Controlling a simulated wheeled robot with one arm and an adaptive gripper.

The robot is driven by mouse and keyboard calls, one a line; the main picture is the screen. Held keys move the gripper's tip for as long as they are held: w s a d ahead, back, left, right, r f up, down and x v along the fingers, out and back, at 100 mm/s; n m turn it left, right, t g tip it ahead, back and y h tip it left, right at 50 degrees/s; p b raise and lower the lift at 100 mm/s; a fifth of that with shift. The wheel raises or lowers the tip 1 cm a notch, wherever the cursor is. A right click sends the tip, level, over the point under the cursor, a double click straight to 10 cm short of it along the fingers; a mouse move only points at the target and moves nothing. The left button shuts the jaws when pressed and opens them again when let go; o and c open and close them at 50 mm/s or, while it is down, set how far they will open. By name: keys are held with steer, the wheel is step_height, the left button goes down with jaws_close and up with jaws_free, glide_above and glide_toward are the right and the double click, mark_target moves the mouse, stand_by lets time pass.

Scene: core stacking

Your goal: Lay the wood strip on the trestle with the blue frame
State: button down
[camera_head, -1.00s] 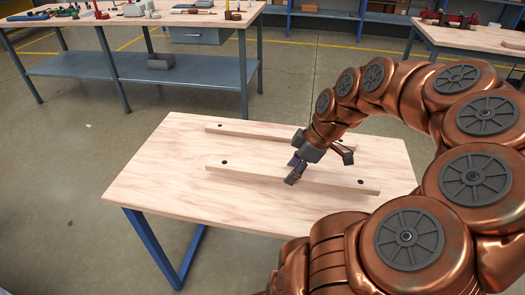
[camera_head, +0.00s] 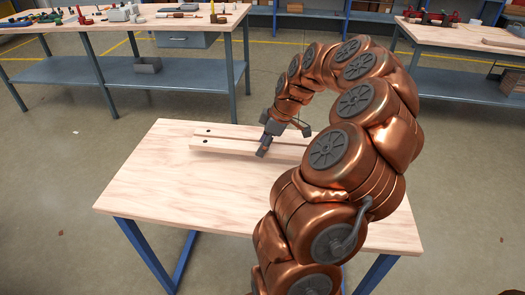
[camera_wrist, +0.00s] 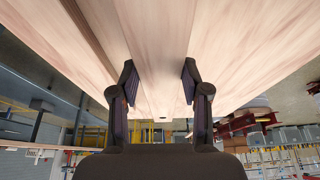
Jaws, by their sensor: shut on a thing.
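The wood strip (camera_head: 228,146) is a long pale bar with a dark hole near its left end. It is over the pale top of the trestle with the blue frame (camera_head: 150,185), close in front of a second similar strip (camera_head: 235,131). My gripper (camera_head: 283,141) is shut on the front strip near its middle. In the wrist view, the strip (camera_wrist: 160,45) runs between the two dark fingers (camera_wrist: 160,75). I cannot tell whether the strip touches the top or is slightly raised. My arm hides the right ends of both strips.
The front and left of the trestle top are clear. A grey-legged bench (camera_head: 110,40) with tools stands behind at left. Another bench (camera_head: 450,38) with red tools stands at back right. Open concrete floor lies between.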

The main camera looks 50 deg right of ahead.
steer(key=shift+w+d+f, duration=0.1)
steer(key=shift+w+d, duration=0.1)
steer(key=shift+w, duration=0.2)
steer(key=shift+f, duration=1.7)
steer(key=shift+f, duration=0.1)
steer(key=c, duration=0.6)
jaws_free()
steer(key=shift+o, duration=0.2)
steer(key=v, duration=1.2)
steer(key=shift+a, duration=0.1)
